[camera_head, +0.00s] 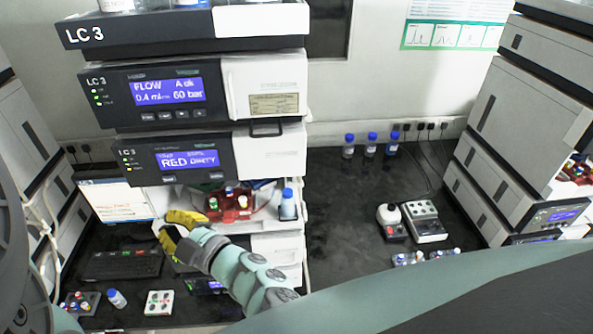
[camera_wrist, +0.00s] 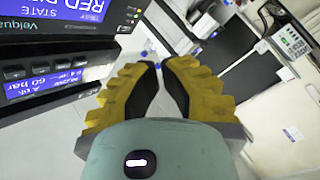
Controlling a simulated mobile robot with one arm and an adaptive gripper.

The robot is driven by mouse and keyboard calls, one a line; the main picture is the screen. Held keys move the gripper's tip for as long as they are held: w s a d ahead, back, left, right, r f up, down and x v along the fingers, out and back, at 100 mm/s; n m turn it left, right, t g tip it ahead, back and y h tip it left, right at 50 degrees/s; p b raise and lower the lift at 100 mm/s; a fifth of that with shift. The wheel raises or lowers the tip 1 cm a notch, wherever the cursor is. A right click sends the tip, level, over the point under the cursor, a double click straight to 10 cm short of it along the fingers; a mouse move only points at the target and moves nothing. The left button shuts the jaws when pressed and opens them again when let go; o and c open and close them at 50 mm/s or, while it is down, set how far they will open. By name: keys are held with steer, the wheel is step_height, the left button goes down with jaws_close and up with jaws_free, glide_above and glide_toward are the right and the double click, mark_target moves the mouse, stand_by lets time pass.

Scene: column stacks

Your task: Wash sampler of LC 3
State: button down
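The LC 3 stack stands left of centre in the head view. Its sampler module (camera_head: 268,152) has a blue display (camera_head: 188,160) reading "RED" and what looks like "Dirty". Below it is an open bay with a red vial rack (camera_head: 238,212) holding several capped vials. The pump module (camera_head: 262,84) above shows flow, 0.4 ml/min and 60 bar. My gripper (camera_head: 164,226) has yellow fingers and is in front of the bay, left of the rack. In the wrist view its fingertips (camera_wrist: 160,66) are a narrow gap apart, with nothing between them. The displays show at the left there.
A blue-capped bottle (camera_head: 287,206) stands right of the rack. A laptop-like screen (camera_head: 118,201) and keyboard (camera_head: 122,265) are at the left. Three blue-capped bottles (camera_head: 371,144) stand at the back. A small device (camera_head: 424,220) sits right. Other stacks flank both sides.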

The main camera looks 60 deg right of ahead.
mark_target(217, 175)
steer(key=s+d+f+g+h, duration=0.1)
steer(key=s+d+f+h, duration=0.1)
steer(key=d, duration=0.3)
steer(key=shift+s+m+g, duration=0.3)
steer(key=shift+s, duration=0.3)
steer(key=w+d+b, duration=0.3)
steer(key=w+d, duration=0.3)
steer(key=shift+d+b, duration=0.3)
steer(key=shift+b, duration=0.1)
stand_by(1.1)
steer(key=shift+w+d+b, duration=0.2)
steer(key=shift+d+b, duration=0.1)
steer(key=shift+b, duration=0.05)
